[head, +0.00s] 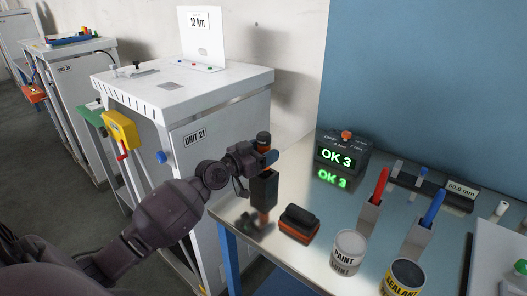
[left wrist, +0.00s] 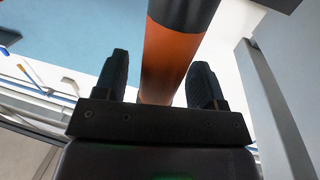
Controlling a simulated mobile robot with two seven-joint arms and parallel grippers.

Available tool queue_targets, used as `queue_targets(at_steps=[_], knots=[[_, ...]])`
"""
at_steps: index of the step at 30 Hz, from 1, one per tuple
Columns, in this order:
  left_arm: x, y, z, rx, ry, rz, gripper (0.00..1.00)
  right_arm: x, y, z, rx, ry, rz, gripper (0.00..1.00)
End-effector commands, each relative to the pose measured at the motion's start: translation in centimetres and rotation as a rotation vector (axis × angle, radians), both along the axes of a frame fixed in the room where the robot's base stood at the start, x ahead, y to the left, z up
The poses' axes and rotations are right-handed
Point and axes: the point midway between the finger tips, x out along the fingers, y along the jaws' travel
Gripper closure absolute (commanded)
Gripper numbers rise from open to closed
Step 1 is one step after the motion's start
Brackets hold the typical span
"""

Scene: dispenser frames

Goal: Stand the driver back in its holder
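The driver (head: 263,138), an upright rod with an orange body and black end, stands above the table's left edge. In the left wrist view its orange body (left wrist: 171,62) lies between the two finger pads. A black square box (head: 264,187), seemingly the holder, is directly below. I cannot tell how far the driver's lower end sits in it. My right gripper is not in view.
A black and orange block (head: 298,222) lies close right of the holder. A controller showing OK 3 (head: 341,157) stands behind. A paint can (head: 348,255), a sealant can (head: 403,279) and marker cups are farther right. A white cabinet (head: 225,120) stands left of the table.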

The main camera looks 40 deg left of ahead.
Motion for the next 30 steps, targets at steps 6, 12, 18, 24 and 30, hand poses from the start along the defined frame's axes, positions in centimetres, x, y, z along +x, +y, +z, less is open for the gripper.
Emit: queue_targets(at_steps=[6, 12, 18, 24, 30], knots=[[0.0, 0.0, 0.1, 0.000, 0.000, 0.000, 0.36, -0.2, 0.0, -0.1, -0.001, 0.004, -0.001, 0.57], [-1.1, 0.3, 0.2, 0.001, 0.001, 0.000, 0.36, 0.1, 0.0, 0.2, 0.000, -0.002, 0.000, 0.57], [-4.4, 1.3, 0.0, 0.003, 0.003, 0.001, 0.36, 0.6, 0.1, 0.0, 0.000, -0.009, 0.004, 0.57], [-7.7, 2.2, 0.0, 0.003, 0.004, 0.000, 0.36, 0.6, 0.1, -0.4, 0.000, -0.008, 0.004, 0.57], [-10.2, 2.9, 0.1, 0.003, 0.002, 0.000, 0.36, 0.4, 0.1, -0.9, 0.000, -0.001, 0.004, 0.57]])
